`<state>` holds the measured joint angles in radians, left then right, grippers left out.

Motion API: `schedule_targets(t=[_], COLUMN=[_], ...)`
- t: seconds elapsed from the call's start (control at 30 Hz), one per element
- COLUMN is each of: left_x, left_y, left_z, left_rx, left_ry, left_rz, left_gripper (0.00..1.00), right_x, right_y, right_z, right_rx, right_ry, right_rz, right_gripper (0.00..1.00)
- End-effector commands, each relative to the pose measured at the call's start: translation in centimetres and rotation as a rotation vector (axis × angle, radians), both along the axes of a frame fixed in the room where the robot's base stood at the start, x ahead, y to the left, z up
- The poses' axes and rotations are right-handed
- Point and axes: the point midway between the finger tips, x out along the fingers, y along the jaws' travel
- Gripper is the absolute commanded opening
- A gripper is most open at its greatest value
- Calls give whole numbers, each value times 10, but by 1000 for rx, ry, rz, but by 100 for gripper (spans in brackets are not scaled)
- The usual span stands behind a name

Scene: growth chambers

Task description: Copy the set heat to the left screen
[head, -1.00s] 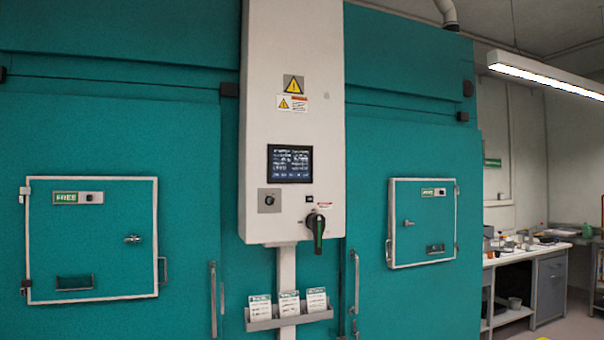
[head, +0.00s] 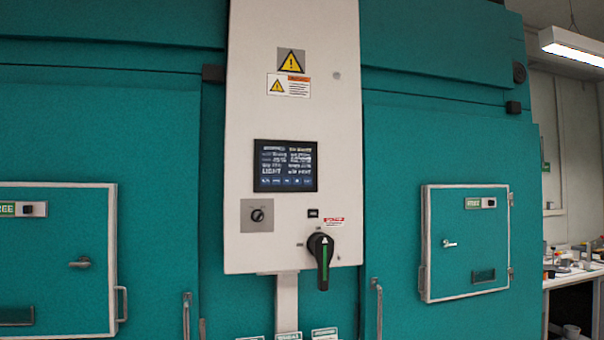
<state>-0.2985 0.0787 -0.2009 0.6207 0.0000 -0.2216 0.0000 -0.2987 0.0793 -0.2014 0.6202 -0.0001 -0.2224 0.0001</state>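A dark screen (head: 285,166) with small white text is set in a tall white control panel (head: 345,120) in the middle of the head view. Most of its text is too blurred to read; "LIGHT" and perhaps "HEAT" show in the lower lines. Below it are a small round knob (head: 258,215) on a grey plate and a large black rotary handle (head: 321,258) with a green stripe, pointing down. No second screen that I can make out is in view. Neither of my grippers is in view.
Teal chamber walls flank the panel. A left hatch (head: 62,255) and a right hatch (head: 470,245) are closed, each with a green label. Door handles (head: 187,315) stick out at the lower edge. Cards (head: 324,334) stand below the panel. A cluttered bench (head: 575,275) is at far right.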

Motion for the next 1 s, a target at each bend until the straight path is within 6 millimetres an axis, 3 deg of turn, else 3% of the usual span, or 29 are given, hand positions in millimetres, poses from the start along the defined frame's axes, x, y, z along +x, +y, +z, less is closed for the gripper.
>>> schedule_targets(t=[0.2, 0.47, 0.63, 1.0], left_x=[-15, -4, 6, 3], left_y=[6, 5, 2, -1], left_z=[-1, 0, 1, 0], left_rx=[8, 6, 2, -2], left_ry=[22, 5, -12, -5], left_rz=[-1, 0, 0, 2], left_gripper=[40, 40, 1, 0], right_x=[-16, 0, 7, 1], right_y=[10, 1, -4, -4], right_z=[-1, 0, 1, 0], right_rx=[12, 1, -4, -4], right_ry=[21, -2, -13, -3], right_rz=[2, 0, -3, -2], right_gripper=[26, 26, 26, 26])
